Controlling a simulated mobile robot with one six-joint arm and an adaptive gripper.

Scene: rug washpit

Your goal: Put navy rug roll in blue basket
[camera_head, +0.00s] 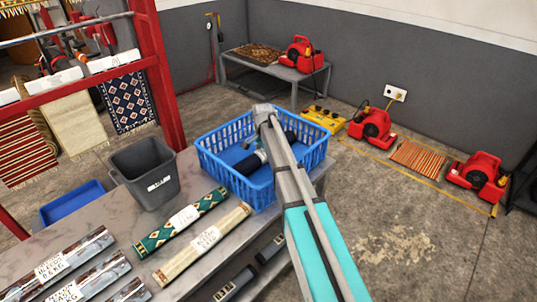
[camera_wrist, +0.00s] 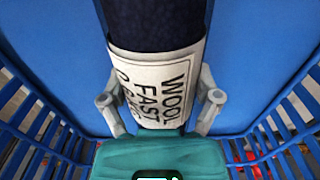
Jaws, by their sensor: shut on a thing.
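The navy rug roll (camera_head: 248,163) has a white paper band with dark lettering. It is inside the outline of the blue basket (camera_head: 215,167), an open crate with slatted walls on the bench. My gripper (camera_wrist: 161,99) is shut on the navy rug roll (camera_wrist: 155,22) at its band, one finger on each side. The wrist view shows the blue basket's slatted walls (camera_wrist: 290,125) on both sides and its blue floor beneath. I cannot tell whether the roll touches the floor. In the head view my arm covers part of the roll and the fingers.
On the bench, a green patterned roll (camera_head: 178,222) and a cream roll (camera_head: 203,243) lie left of the basket. A grey bin (camera_head: 146,172) stands behind them. Plastic-wrapped rolls (camera_head: 62,262) lie front left. A red post (camera_head: 160,75) rises behind the bench.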

